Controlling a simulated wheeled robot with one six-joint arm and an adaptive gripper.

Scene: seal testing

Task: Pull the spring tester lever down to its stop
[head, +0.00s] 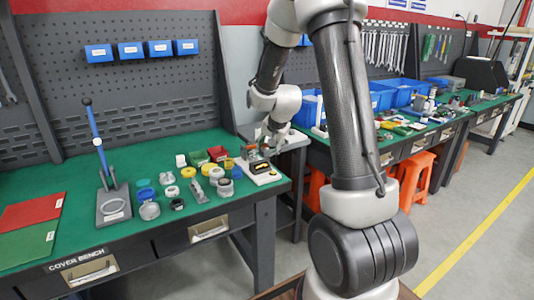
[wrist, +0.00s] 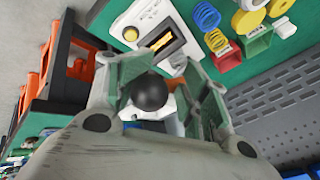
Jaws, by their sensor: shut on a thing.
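The spring tester (head: 262,174) is a small white unit near the right end of the green-topped bench. In the wrist view its white body (wrist: 137,28) shows a dark display with an orange mark and a yellow button. My gripper (head: 260,150) is at the tester, just above and behind its display end. In the wrist view my gripper (wrist: 160,88) has its green-padded fingers on either side of the black ball knob (wrist: 150,92) of the lever, shut on it. The lever's shaft below the knob is mostly hidden.
A blue-handled lever (head: 96,140) stands on a grey base at the left of the bench. Several rings, springs and small parts (head: 188,184) lie just left of the tester. A pegboard (head: 130,90) rises behind. Orange stools (head: 418,172) stand by the farther bench.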

